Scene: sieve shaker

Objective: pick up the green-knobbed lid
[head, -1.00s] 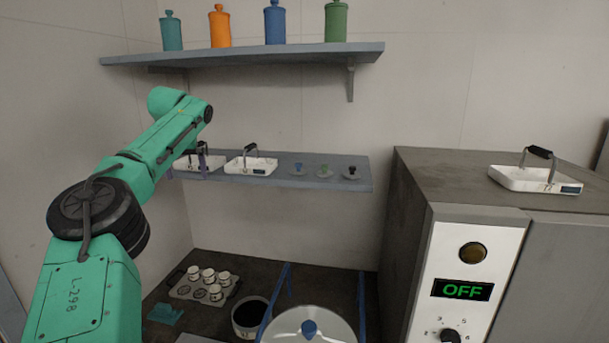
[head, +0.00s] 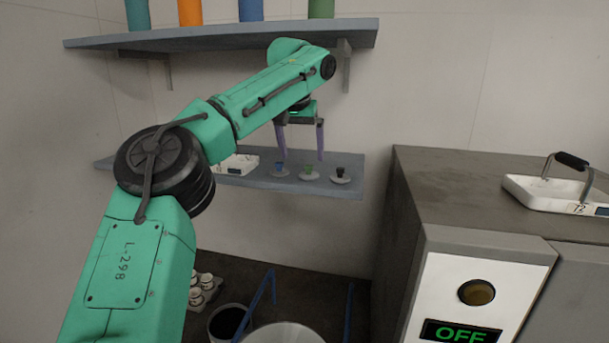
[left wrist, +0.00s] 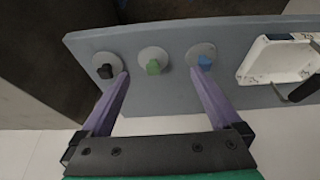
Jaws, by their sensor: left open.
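The green-knobbed lid (head: 310,174) lies on the lower wall shelf, between a blue-knobbed lid (head: 280,170) and a black-knobbed lid (head: 341,175). In the left wrist view it is a small pale disc with a green knob (left wrist: 153,66). My left gripper (head: 301,158) is open and empty, pointing down above the lids. In the left wrist view its purple fingers (left wrist: 162,73) reach either side of the green knob, one tip near the black-knobbed lid and one near the blue-knobbed lid. My right gripper is not in view.
The lower shelf (head: 265,184) also carries a white handled tray (head: 238,164), partly hidden by my arm. An upper shelf (head: 225,37) with several coloured jars is above my arm. A large grey cabinet (head: 440,200) with another handled tray (head: 555,195) stands at right.

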